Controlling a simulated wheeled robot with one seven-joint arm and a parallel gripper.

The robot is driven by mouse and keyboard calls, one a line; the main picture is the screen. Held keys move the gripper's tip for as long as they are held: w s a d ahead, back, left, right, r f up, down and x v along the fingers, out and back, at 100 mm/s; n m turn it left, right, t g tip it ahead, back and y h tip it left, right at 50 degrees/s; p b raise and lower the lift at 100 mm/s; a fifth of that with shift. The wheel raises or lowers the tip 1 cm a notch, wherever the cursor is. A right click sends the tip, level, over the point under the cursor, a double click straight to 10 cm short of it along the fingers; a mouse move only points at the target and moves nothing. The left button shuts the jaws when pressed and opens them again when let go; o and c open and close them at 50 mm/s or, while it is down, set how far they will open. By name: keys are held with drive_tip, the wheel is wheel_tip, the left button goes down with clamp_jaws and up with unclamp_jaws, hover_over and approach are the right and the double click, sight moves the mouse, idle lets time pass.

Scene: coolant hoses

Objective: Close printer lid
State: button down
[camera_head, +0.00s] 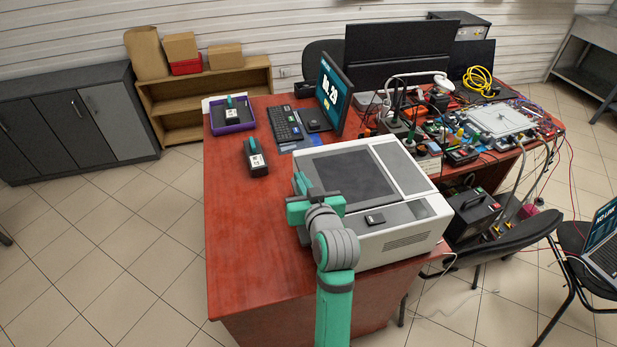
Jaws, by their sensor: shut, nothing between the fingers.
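The printer (413,214) is a large light grey box on the red-brown desk. Its top carries a wide dark panel (350,174) and looks flat, with no raised lid visible. A small dark control pad (375,219) is on its front part. My gripper (300,182) is shut and empty, at the printer's left edge beside the dark panel. My teal and grey arm hides the printer's front left corner. I cannot tell whether the gripper touches the printer.
The desk (235,230) is clear left of the printer. A black and teal handheld device (256,158) lies behind that space, near a purple tray (212,130). A keyboard (285,124) and monitor (334,92) stand behind the printer. Cables and electronics crowd the right side.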

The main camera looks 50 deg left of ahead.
idle(0.4)
drive_tip(key=shift+r, duration=0.55)
wheel_tip(320, 180, up, 3)
drive_tip(key=shift+s+d+r, duration=0.1)
drive_tip(key=v, duration=0.9)
drive_tip(key=shift+s+d, duration=0.25)
drive_tip(key=shift+d, duration=0.05)
drive_tip(key=shift+w, duration=0.1)
